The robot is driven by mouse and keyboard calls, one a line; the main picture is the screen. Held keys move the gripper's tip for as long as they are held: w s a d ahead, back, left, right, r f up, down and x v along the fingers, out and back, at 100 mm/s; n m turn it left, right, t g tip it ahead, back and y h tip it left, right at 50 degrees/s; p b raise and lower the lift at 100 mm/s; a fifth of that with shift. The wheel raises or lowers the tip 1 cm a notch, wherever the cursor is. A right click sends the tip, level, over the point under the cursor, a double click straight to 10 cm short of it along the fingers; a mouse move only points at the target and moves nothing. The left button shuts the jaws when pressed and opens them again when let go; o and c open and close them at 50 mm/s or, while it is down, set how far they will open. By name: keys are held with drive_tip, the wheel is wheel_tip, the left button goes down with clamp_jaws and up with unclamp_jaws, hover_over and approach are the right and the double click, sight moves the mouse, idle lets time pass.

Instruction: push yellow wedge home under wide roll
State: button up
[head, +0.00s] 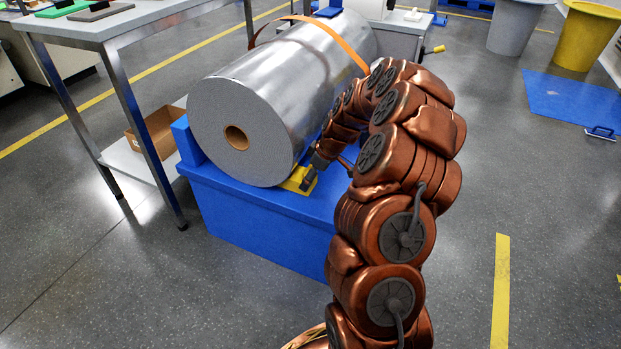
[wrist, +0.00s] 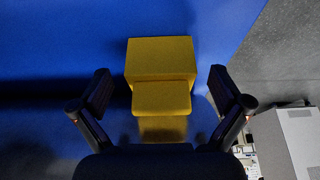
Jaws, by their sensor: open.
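The wide silver roll (head: 290,85) lies on a blue stand (head: 255,215), with a brown core hole in its near end. The yellow wedge (head: 294,183) sits on the stand at the roll's lower right edge, near its front end. I cannot tell whether it touches the roll. My gripper (head: 311,176) is low beside the wedge, at its right, partly hidden by my arm. In the wrist view the wedge (wrist: 160,58) lies between the two spread fingers of my gripper (wrist: 161,82), with a gap on each side.
An orange strap (head: 342,42) crosses the roll. A blue block (head: 187,142) stands at the roll's left. A workbench (head: 105,25) is at left, with a cardboard box (head: 158,133) on its lower shelf. Open floor lies at right, with a blue mat (head: 570,98) and bins behind.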

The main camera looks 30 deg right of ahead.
drive_tip(key=v, duration=1.1)
idle(0.4)
drive_tip(key=s+a+r+g+p, duration=0.1)
drive_tip(key=s+a+r+p, duration=0.4)
drive_tip(key=a+r+p, duration=0.6)
drive_tip(key=s+a+r+g+p, duration=0.2)
drive_tip(key=s+a+r+p, duration=0.35)
drive_tip(key=a+r, duration=0.55)
drive_tip(key=s+a+r+m+g+h+p, duration=0.1)
drive_tip(key=s+a+r+m+p, duration=0.1)
drive_tip(key=s+r+p, duration=0.8)
drive_tip(key=s+a+r+m+g+h+p, duration=0.1)
drive_tip(key=s+r+m+p, duration=0.3)
drive_tip(key=s+r+p, duration=0.7)
drive_tip(key=s+a, duration=0.1)
drive_tip(key=s, duration=0.2)
drive_tip(key=shift+a+r+g, duration=0.15)
drive_tip(key=shift+r+g, duration=0.25)
